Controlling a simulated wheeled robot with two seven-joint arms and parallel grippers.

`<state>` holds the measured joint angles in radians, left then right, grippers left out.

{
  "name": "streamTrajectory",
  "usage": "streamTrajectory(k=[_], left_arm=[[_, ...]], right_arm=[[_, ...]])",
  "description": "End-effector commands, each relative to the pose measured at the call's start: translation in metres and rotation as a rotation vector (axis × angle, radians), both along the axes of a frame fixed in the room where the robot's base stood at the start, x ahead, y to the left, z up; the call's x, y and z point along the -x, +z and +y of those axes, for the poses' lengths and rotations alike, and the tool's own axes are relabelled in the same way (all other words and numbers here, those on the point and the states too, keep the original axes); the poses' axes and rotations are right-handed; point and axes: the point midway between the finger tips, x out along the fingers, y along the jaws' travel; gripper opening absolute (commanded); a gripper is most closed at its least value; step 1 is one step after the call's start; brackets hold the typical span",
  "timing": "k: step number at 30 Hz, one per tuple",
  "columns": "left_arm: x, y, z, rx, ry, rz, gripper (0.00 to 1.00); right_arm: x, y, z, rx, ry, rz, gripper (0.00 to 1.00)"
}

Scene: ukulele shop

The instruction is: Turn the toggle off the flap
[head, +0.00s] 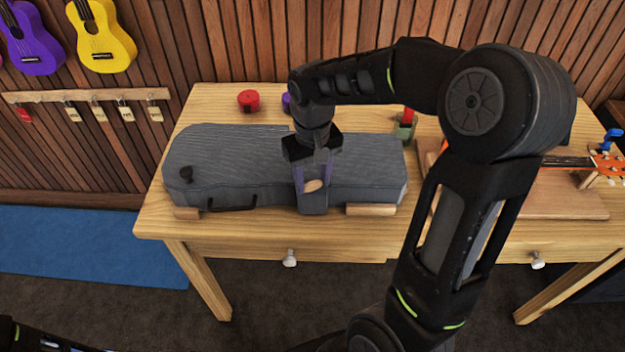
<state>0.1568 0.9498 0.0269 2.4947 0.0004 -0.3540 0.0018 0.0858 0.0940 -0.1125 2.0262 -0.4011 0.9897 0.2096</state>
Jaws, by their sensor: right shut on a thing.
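A grey ukulele case (235,160) lies closed on the wooden table. A grey flap (313,204) hangs over the middle of its front side. A pale oval wooden toggle (313,186) sits at the flap, lying roughly across it with a slight tilt. My right gripper (313,179) reaches down from above, with one finger on each side of the toggle, and is shut on it. The gripper and wrist hide the case lid behind them. My left gripper is not in view; only a dark part of my left arm shows at the bottom left.
Wooden blocks (371,209) stand at the case's front edge. A wooden board (560,204) with an instrument neck is at right.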

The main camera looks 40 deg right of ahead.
Motion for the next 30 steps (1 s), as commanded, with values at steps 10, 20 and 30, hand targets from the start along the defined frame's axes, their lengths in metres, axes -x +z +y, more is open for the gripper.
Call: streamTrajectory(k=[10,20,30], left_arm=[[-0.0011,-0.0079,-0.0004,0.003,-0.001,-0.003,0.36],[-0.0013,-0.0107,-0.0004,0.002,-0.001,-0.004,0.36],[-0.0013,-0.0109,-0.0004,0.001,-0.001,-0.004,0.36]], right_arm=[[-0.0007,0.0,-0.0002,0.0,-0.298,-0.003,0.05],[-0.0008,0.0007,-0.0001,0.0,-0.452,-0.003,0.05],[-0.0008,0.001,-0.0002,0.0,-0.478,-0.003,0.05]])
